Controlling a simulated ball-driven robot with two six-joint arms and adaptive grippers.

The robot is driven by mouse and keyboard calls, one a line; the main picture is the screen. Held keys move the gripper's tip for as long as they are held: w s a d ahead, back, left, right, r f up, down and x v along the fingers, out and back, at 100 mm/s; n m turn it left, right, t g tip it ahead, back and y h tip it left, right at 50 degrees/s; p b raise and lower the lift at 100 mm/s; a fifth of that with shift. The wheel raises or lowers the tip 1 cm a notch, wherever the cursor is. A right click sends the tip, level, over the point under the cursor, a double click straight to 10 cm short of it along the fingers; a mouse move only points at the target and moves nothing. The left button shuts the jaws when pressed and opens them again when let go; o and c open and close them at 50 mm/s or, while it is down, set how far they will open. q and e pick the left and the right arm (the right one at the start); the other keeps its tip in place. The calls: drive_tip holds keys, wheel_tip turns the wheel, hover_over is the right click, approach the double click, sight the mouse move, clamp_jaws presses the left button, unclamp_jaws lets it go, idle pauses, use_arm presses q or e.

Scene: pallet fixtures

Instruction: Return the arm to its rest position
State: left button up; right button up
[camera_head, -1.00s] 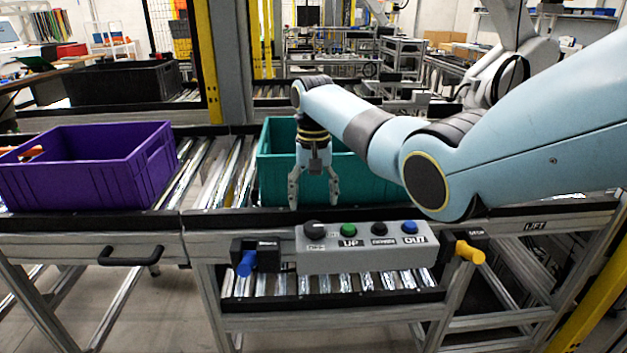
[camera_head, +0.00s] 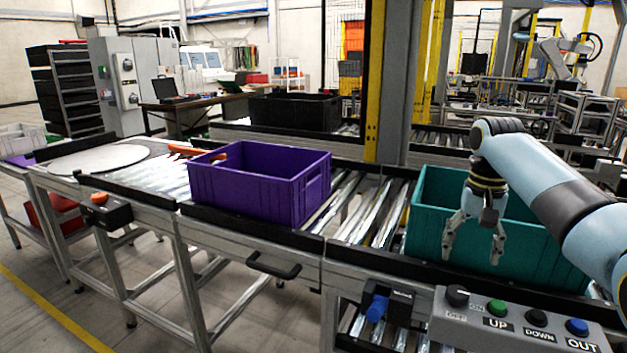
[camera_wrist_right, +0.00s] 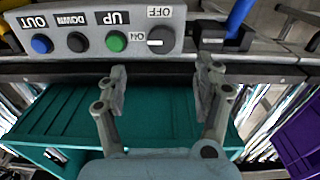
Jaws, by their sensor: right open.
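My right gripper (camera_head: 473,250) is open and empty. It hangs fingers-down in front of the teal crate (camera_head: 425,222), near the crate's front wall, on the right side of the head view. In the right wrist view the two fingers (camera_wrist_right: 162,85) are spread apart with nothing between them. The teal crate also shows there below the fingers (camera_wrist_right: 55,115). My right arm comes in from the right edge of the head view. My left gripper does not show in any view.
A control box (camera_head: 515,325) with a knob and UP, DOWN and OUT buttons sits at the conveyor's front edge. A purple crate (camera_head: 235,195) stands left on the rollers. A yellow and grey post (camera_head: 395,80) rises behind. A black crate (camera_head: 295,112) stands further back.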

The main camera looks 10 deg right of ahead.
drive_tip(key=s+a+f+n+t, duration=0.15)
drive_tip(key=s+f, duration=0.25)
drive_tip(key=s, duration=0.4)
drive_tip(key=s+a+f+n, duration=0.2)
drive_tip(key=s+a+f, duration=0.15)
drive_tip(key=s, duration=0.45)
drive_tip(key=s+a+r+n+t, duration=0.1)
drive_tip(key=s+a+r+n, duration=0.15)
drive_tip(key=s, duration=0.75)
drive_tip(key=s+a+r+n+t, duration=0.1)
drive_tip(key=s+r, duration=0.2)
drive_tip(key=s, duration=0.6)
wheel_tip(320, 180, down, 33)
drive_tip(key=d+g+b, duration=0.1)
drive_tip(key=d+b, duration=0.1)
drive_tip(key=b, duration=0.6)
drive_tip(key=s+f+g+b, duration=0.1)
drive_tip(key=s+f+b, duration=0.2)
drive_tip(key=s+f, duration=0.7)
drive_tip(key=s+d+f+g+b, duration=0.1)
drive_tip(key=s+f+b, duration=0.3)
drive_tip(key=s+f, duration=0.6)
wheel_tip(320, 180, down, 5)
drive_tip(key=shift+d+r+m+h, duration=0.15)
drive_tip(key=shift+m+h, duration=0.15)
drive_tip(key=shift+m, duration=0.1)
